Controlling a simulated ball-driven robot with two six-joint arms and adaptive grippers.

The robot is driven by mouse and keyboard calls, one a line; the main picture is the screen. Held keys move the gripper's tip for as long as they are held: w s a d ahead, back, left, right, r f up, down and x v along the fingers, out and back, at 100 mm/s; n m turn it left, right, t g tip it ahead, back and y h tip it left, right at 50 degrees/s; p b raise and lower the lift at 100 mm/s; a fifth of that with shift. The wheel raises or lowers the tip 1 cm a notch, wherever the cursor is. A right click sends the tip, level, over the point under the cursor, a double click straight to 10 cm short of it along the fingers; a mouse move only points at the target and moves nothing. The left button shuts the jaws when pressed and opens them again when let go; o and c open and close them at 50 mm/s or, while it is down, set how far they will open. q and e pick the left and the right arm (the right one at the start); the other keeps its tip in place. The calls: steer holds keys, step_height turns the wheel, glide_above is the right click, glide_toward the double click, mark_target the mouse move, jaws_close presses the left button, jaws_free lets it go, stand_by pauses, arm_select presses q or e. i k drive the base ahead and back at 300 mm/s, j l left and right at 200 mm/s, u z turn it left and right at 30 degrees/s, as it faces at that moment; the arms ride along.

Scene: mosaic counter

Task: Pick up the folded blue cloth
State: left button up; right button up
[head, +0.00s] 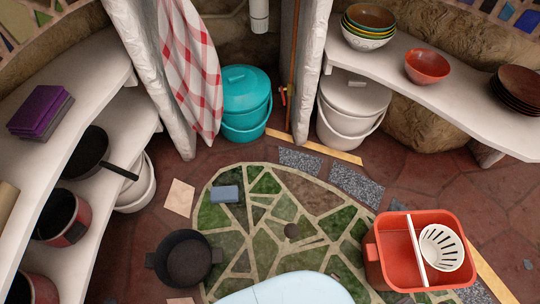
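A small folded blue cloth (226,194) lies flat on the mosaic floor, near the upper left edge of the green mosaic patch (238,262). It is fully visible and nothing rests on it. Neither my left nor my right gripper shows in the head view, so I cannot see their positions or whether they hold anything.
A black pot (187,262) stands below the cloth, and a red basin (420,218) with a white strainer (441,248) sits at right. A teal bucket (246,95) and a white bucket (352,105) stand behind. Shelves line both sides. The mosaic's middle is mostly clear.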

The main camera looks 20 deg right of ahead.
mark_target(224, 194)
steer(key=i+l+u, duration=0.1)
steer(key=u, duration=0.3)
steer(key=l+u, duration=0.1)
steer(key=u, duration=0.3)
steer(key=i+l+u, duration=0.1)
steer(key=u, duration=0.3)
steer(key=l+u, duration=0.2)
steer(key=u, duration=0.2)
